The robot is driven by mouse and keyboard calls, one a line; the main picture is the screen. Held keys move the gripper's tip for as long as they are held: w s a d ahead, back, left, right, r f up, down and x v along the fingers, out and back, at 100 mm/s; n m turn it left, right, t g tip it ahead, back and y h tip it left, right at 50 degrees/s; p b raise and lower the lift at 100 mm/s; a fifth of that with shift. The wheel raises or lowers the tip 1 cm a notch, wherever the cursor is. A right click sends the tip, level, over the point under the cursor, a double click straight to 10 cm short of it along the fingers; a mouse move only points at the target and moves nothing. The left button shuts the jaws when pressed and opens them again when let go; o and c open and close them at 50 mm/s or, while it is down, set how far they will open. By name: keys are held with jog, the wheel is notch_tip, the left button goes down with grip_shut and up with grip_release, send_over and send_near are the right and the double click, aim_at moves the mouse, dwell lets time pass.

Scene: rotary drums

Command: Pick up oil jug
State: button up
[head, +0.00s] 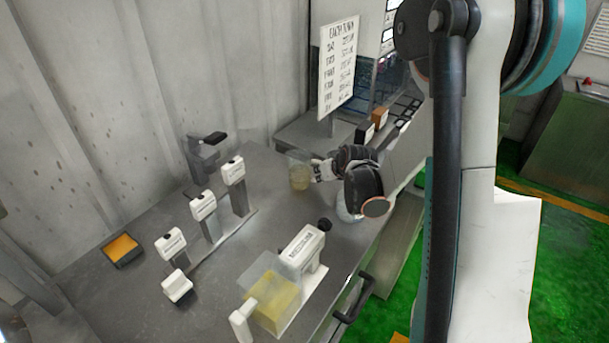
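A small clear jug (299,178) with pale yellow liquid in its lower part, which looks like the oil jug, stands upright near the back of the grey table (130,295). My gripper (318,170) is at the right side of the jug, at the end of my arm reaching in from the right. Its fingertips are at or very near the jug's side. They are small and partly hidden by the wrist, so I cannot tell whether they are closed on it. I see no clear gap under the jug.
A larger clear tank (273,300) with yellow liquid stands at the front in a white-and-grey device (303,247). Several white-headed posts (203,206) stand left of centre. An orange-topped tray (122,248) lies far left. A sign board (338,66) stands behind the jug.

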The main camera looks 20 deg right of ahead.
jog(key=x, duration=0.2)
jog(key=shift+w+f, duration=0.25)
jog(key=shift+f, duration=0.05)
jog(key=shift+s+r, duration=0.1)
jog(key=shift+c, duration=0.5)
grip_shut()
jog(key=shift+r, duration=0.2)
